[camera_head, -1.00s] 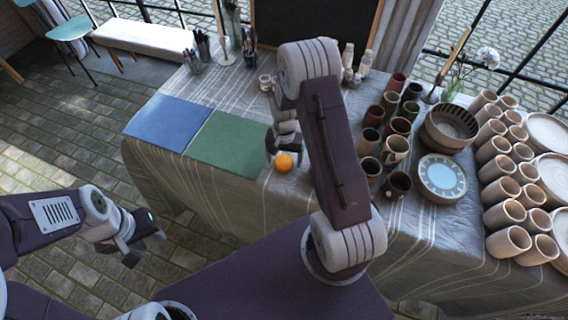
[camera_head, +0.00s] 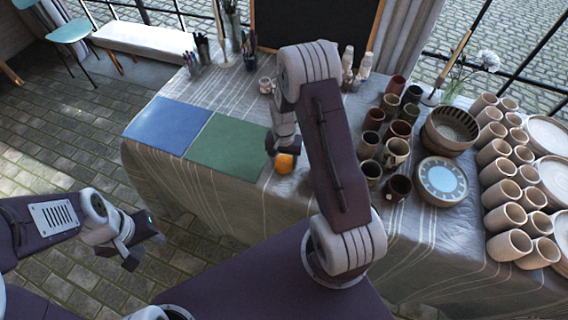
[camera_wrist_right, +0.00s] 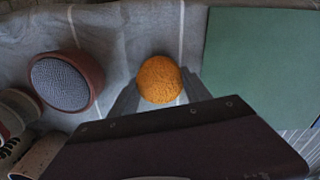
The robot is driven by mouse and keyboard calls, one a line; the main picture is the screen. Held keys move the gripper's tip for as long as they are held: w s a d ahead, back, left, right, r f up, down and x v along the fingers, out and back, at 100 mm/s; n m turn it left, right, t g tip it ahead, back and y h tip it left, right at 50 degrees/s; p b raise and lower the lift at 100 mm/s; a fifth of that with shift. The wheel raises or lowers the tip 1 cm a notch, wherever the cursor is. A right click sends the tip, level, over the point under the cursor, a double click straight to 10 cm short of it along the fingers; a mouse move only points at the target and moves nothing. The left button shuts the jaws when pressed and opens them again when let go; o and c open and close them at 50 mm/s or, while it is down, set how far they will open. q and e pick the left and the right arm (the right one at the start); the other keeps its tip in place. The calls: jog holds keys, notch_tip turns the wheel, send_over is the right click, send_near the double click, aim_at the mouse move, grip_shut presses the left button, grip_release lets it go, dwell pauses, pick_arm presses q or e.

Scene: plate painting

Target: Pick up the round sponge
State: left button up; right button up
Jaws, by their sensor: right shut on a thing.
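The round sponge (camera_head: 284,164) is a small orange ball near the front edge of the table, just right of the green mat. My right gripper (camera_head: 284,154) reaches down over it and is shut on it. In the right wrist view the sponge (camera_wrist_right: 159,80) sits between the two dark fingers, and part of its lower side is close to the dark gripper body. My left gripper (camera_head: 144,250) is off to the left, away from the table, with its fingers apart and empty.
A blue mat (camera_head: 165,125) and a green mat (camera_head: 226,146) lie left of the sponge. Several dark cups (camera_head: 396,152), a bowl (camera_head: 450,130) and a blue-centred plate (camera_head: 441,180) stand to the right. Pale cups (camera_head: 507,245) stand at the far right.

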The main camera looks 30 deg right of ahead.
aim_at(287, 161)
jog(key=r, duration=0.3)
jog(key=shift+s+d+r, duration=0.15)
jog(key=shift+s+d, duration=0.2)
jog(key=s+d+r, duration=0.4)
jog(key=s+d, duration=0.1)
jog(key=s+d+r, duration=0.2)
jog(key=s, duration=0.1)
jog(key=shift+d+r, duration=0.15)
jog(key=o, duration=0.5)
jog(key=shift+w, duration=0.1)
jog(key=shift+c, duration=0.2)
jog(key=c, duration=0.3)
jog(key=f+b, duration=0.1)
jog(key=s+f+b, duration=0.1)
jog(key=f, duration=0.1)
jog(key=s+f+b, duration=0.1)
jog(key=shift+d+f, duration=0.25)
jog(key=shift+d, duration=0.15)
jog(key=shift+c, duration=0.2)
jog(key=shift+s+d+f, duration=0.1)
jog(key=shift+s+f, duration=0.1)
